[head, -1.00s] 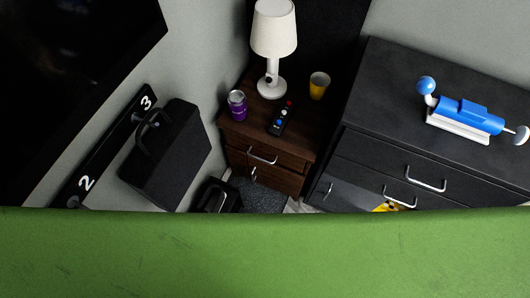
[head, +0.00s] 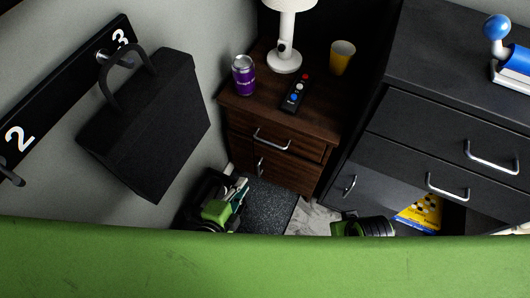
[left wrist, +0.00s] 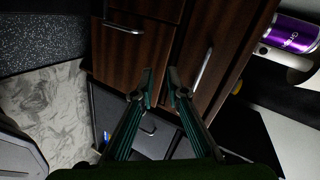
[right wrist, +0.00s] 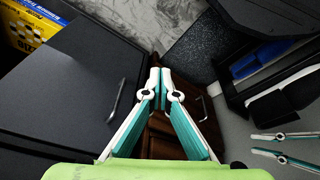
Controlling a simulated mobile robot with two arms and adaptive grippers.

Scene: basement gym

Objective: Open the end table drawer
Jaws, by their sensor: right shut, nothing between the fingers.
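The dark brown wooden end table (head: 305,122) stands in the corner in the head view. Its drawer (head: 300,143) looks shut, with a silver bar handle (head: 271,139). A door with an upright handle (head: 260,167) is below. My left gripper (head: 240,187) is low in front of the table's left side. In the left wrist view its fingertips (left wrist: 161,76) are a little apart and empty, just left of the drawer handle (left wrist: 202,70); the door handle (left wrist: 120,28) is farther up left. My right gripper (right wrist: 161,76) is shut and empty, with the brown end table (right wrist: 160,137) behind it.
A purple can (head: 243,76), a remote (head: 295,94), a yellow cup (head: 342,58) and a white lamp (head: 284,60) stand on the table. A black dresser (head: 440,60) is close on the right. A black bag (head: 150,125) hangs on the left wall. A green surface crosses the foreground.

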